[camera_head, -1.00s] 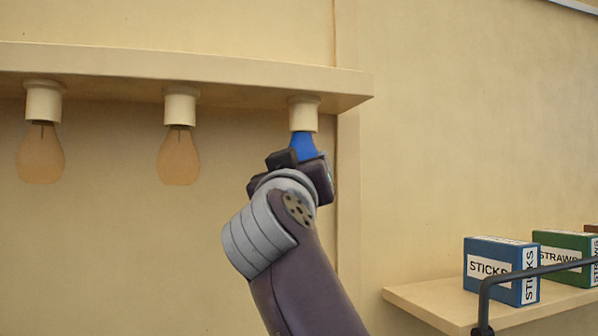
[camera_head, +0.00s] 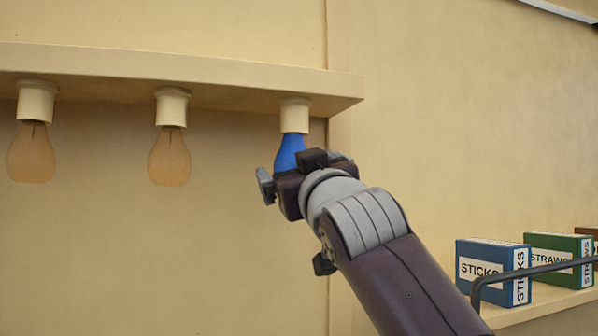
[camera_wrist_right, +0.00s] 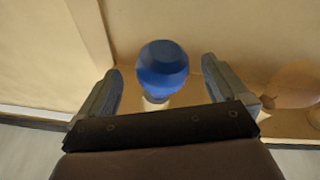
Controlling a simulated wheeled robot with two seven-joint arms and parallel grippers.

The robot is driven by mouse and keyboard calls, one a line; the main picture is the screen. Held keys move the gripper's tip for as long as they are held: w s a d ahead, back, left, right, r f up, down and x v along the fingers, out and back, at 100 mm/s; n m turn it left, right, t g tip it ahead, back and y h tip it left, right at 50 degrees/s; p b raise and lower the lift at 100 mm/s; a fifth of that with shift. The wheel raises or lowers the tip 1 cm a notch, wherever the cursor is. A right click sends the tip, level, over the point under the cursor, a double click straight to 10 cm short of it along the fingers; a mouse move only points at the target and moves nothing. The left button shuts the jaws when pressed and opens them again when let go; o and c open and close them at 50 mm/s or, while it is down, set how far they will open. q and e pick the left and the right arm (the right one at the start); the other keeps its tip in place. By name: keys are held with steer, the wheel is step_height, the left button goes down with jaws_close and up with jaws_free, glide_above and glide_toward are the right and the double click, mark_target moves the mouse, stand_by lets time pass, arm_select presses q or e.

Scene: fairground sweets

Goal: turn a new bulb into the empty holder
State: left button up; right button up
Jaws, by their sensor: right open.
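A blue bulb (camera_head: 289,152) hangs upright, neck up, in the right-hand cream holder (camera_head: 295,115) under the shelf board. Whether it is fully seated I cannot tell. My right gripper (camera_head: 300,176) is just below and around the bulb, its fingers apart. In the right wrist view the blue bulb (camera_wrist_right: 163,68) sits between the two spread fingers of my right gripper (camera_wrist_right: 162,88), with a gap on each side. The holder (camera_wrist_right: 155,103) shows partly behind it. My left gripper is not in view.
Two amber bulbs (camera_head: 31,153) (camera_head: 170,157) hang in holders to the left under the board (camera_head: 200,77). At lower right, a blue STICKS box (camera_head: 490,270) and a green STRAWS box (camera_head: 556,258) stand on a low shelf (camera_head: 545,297). A dark bar (camera_head: 535,270) crosses in front.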

steer(key=shift+a, duration=0.1)
stand_by(0.3)
steer(key=shift+a+f+h+b, duration=0.15)
steer(key=shift+f+h+b, duration=0.05)
steer(key=shift+h+b, duration=0.2)
steer(key=shift+a+r+m+h, duration=0.1)
steer(key=shift+m+h, duration=0.7)
steer(key=shift+h, duration=0.3)
steer(key=h, duration=0.1)
steer(key=m+h+p, duration=0.1)
steer(key=shift+a+r+t+h, duration=0.2)
steer(key=shift+r+t+h, duration=0.05)
steer(key=shift+t+h, duration=0.05)
steer(key=shift+a+m+h+p, duration=0.15)
steer(key=shift+m+h+p, duration=0.45)
steer(key=shift+h, duration=0.5)
steer(key=shift+a+f+m+h, duration=0.15)
steer(key=shift+f+m+h, duration=0.05)
steer(key=shift+m+h, duration=0.35)
steer(key=shift+s+d, duration=0.1)
steer(key=shift+d, duration=0.35)
steer(key=shift+a, duration=0.2)
steer(key=c, duration=1.1)
